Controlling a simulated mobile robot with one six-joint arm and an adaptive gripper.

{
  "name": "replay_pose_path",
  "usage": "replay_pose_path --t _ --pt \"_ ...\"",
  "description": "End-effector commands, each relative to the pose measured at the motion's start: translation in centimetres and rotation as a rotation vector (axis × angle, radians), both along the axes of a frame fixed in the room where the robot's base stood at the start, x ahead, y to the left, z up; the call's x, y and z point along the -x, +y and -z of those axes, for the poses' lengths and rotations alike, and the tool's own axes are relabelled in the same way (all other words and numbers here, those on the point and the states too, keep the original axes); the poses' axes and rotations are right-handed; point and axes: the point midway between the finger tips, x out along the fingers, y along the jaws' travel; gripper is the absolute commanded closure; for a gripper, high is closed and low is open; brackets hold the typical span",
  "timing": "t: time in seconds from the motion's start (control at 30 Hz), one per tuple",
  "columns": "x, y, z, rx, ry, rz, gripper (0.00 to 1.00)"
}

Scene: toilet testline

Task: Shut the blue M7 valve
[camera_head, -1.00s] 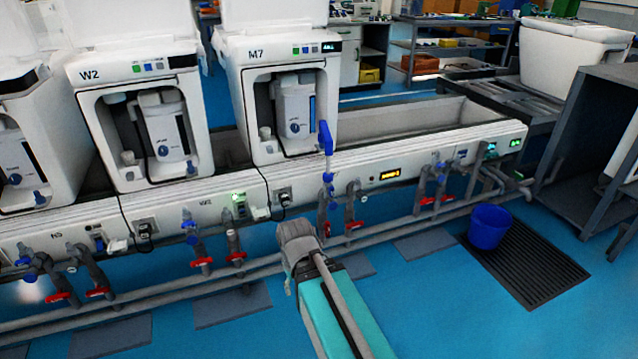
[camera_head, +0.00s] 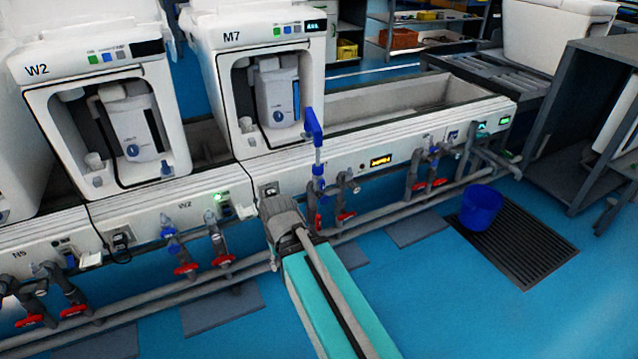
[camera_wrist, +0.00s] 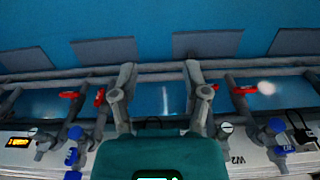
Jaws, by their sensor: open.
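The blue M7 valve (camera_head: 318,184) is on the pipework below the machine marked M7 (camera_head: 262,75). Above it, a pale stem rises to a blue angled piece (camera_head: 313,126) in front of the trough. In the wrist view, which looks upside down, blue valve parts (camera_wrist: 73,154) show at the lower left. My gripper (camera_head: 282,218) is left of and a little below the valve in the head view, its fingertips hidden there. In the wrist view my gripper (camera_wrist: 160,72) has its two fingers spread, with only pipe and floor between them. It is apart from the blue valve.
Red-handled taps (camera_head: 345,216) stand beside the blue valve. The W2 blue valve (camera_head: 170,243) is to the left and shows at the right in the wrist view (camera_wrist: 279,140). Pipes run low along the line. A blue bucket (camera_head: 481,207) stands on a dark grate, with open floor in front.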

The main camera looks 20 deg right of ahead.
Motion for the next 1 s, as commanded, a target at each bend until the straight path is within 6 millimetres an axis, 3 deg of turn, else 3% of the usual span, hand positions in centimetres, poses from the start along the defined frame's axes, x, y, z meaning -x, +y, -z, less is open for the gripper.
replay_pose_path --t 0.33,0.57,0.77,1.0 --pt "-0.5 -0.3 -0.3 -0.003 -0.006 0.0 0.4" --pt "-4.1 -2.5 -2.2 -0.02 -0.056 0.0 0.4" --pt "-9.9 -7.3 -5.3 -0.038 -0.148 -0.008 0.4" --pt "-16.6 -15.4 -9.4 -0.035 -0.282 -0.02 0.4"
